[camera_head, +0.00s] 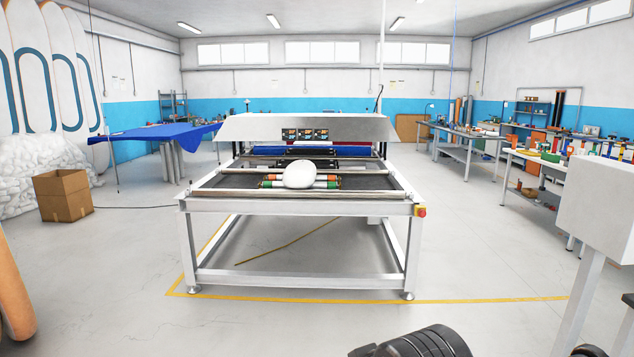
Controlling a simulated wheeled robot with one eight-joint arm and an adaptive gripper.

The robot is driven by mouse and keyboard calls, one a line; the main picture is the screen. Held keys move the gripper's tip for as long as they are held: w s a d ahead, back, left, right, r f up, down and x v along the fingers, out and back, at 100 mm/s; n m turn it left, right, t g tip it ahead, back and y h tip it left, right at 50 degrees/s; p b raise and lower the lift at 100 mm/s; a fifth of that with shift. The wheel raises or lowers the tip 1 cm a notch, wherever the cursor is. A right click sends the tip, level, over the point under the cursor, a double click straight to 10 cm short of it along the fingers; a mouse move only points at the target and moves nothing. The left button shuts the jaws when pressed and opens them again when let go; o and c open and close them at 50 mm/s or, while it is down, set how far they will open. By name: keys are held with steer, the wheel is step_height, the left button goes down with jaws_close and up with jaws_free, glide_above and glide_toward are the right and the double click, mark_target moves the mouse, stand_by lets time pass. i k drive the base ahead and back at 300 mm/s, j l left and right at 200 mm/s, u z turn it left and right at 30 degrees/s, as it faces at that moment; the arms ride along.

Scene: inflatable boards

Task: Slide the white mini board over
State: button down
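A white rounded object (300,174), which looks like the white mini board, rests on the near part of a large white-framed machine table (300,204). It lies over orange, white and green rolls (327,182) on the dark bed. A black rounded part at the bottom right edge looks like part of my arm. My gripper's fingers do not show, and this part is well apart from the white object.
A red and yellow button (420,211) sits at the machine's right front corner. Yellow tape (480,300) marks the floor. A cardboard box (63,195) stands left, a white box on legs (598,207) right. Floor before the machine is clear.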

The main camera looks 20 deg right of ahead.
mark_target(300, 173)
steer(key=i+z, duration=0.25)
steer(key=i, duration=3.05)
steer(key=i+u, duration=0.2)
steer(key=i, duration=0.3)
steer(key=i+l+u, duration=0.15)
steer(key=i, duration=0.3)
steer(key=i+l+u, duration=0.2)
steer(key=i, duration=0.3)
